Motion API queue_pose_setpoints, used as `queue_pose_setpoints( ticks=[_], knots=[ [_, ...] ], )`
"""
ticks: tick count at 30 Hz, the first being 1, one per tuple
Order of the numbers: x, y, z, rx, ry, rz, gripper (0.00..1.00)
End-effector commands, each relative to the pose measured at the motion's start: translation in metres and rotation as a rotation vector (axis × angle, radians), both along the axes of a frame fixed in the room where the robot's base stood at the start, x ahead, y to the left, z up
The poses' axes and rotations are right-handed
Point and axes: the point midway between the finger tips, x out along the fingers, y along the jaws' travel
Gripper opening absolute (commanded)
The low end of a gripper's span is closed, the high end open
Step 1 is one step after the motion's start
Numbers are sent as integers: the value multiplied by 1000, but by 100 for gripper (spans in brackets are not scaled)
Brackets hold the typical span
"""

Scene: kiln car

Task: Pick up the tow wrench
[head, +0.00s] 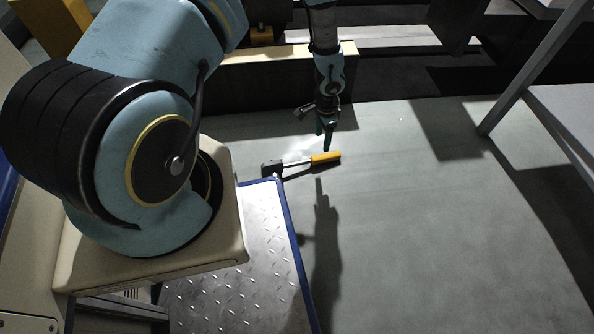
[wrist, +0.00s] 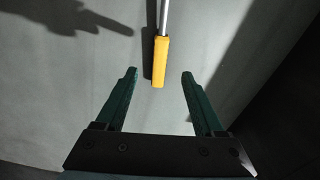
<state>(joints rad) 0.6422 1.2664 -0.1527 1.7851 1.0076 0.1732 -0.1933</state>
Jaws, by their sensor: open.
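The tow wrench (head: 297,162) lies on the grey floor, with a dark head at its left end, a silver shaft and a yellow grip at its right end. In the wrist view its yellow grip (wrist: 161,62) and part of the silver shaft show; the head is out of that view. My gripper (head: 326,140) hangs above the floor close to the yellow grip, pointing down. In the wrist view my gripper (wrist: 160,74) is open and empty, and the end of the yellow grip appears between its two green fingertips. Contact is not visible.
A blue-edged diamond-plate platform (head: 258,245) lies just below the wrench's head in the head view. A low dark block with a tan top (head: 285,58) stands behind. A grey metal frame (head: 535,65) stands at right. The floor (head: 430,230) between is clear.

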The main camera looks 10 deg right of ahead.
Motion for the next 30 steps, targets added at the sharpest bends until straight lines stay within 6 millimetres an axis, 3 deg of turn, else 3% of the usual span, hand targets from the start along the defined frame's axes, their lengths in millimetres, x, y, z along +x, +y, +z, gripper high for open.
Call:
queue_pose_setpoints(
  ticks=[9, 17, 24, 30],
  knots=[
    [-1, 0, -46, 0, 2, -4, 70],
    [0, 0, -66, 0, 1, -3, 70],
    [2, -1, -102, 0, 1, -3, 70],
    [2, -1, -108, -1, 0, -2, 70]
  ],
)
